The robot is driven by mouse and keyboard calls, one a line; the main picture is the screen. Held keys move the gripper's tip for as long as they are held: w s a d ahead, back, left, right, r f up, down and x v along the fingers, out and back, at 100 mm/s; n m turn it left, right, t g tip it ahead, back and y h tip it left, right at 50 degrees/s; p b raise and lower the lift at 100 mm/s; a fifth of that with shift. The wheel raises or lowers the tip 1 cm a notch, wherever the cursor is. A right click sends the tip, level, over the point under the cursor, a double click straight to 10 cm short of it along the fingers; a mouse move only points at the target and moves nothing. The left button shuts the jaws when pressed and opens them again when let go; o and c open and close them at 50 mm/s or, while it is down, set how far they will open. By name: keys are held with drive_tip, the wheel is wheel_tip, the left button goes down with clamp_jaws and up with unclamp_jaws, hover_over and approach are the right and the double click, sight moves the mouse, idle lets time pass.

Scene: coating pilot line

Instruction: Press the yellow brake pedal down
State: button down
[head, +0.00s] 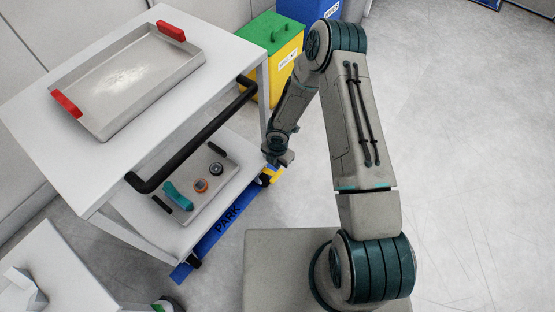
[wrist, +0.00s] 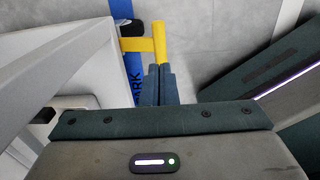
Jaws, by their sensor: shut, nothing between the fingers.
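The yellow brake pedal (wrist: 159,40) shows in the wrist view as a bar with a wider crosspiece, beside the trolley's dark caster. In the head view only a small part of the pedal (head: 272,174) shows at the trolley's lower right corner, partly hidden by my gripper. My gripper (wrist: 158,70) is shut and empty, its fingertips at the near end of the pedal's crosspiece in the picture. I cannot tell whether they touch it or are above it. In the head view my gripper (head: 279,158) hangs beside the trolley's corner. The pedal's tilt is unclear.
The white trolley (head: 50,135) carries a metal tray (head: 115,85) with red handles, and has a black push handle (head: 205,135). Its lower shelf holds a tray of small parts. A blue PARK strip (head: 215,240) lies beneath. Yellow and blue bins (head: 285,65) stand behind. Floor at right is clear.

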sight(277, 175)
wheel_tip(277, 175, down, 7)
drive_tip(key=shift+a+b, duration=0.1)
drive_tip(key=shift+b, duration=1.05)
drive_tip(key=shift+s+d+f+b, duration=0.25)
drive_tip(key=shift+f+b, duration=0.4)
drive_tip(key=shift+f, duration=0.25)
drive_tip(key=shift+s+d+f+b, duration=0.1)
drive_tip(key=shift+d+f+b, duration=0.2)
drive_tip(key=shift+f+b, duration=0.45)
drive_tip(key=shift+s+d+f+b, duration=0.25)
drive_tip(key=shift+f+b, duration=0.3)
drive_tip(key=shift+f, duration=0.45)
drive_tip(key=s+d+r+p, duration=0.1)
drive_tip(key=s+d+r, duration=0.1)
drive_tip(key=r, duration=0.3)
drive_tip(key=s+d+r+p, duration=0.2)
drive_tip(key=s+d+r, duration=0.1)
drive_tip(key=r, duration=0.3)
drive_tip(key=shift+d, duration=0.75)
drive_tip(key=shift+r, duration=0.1)
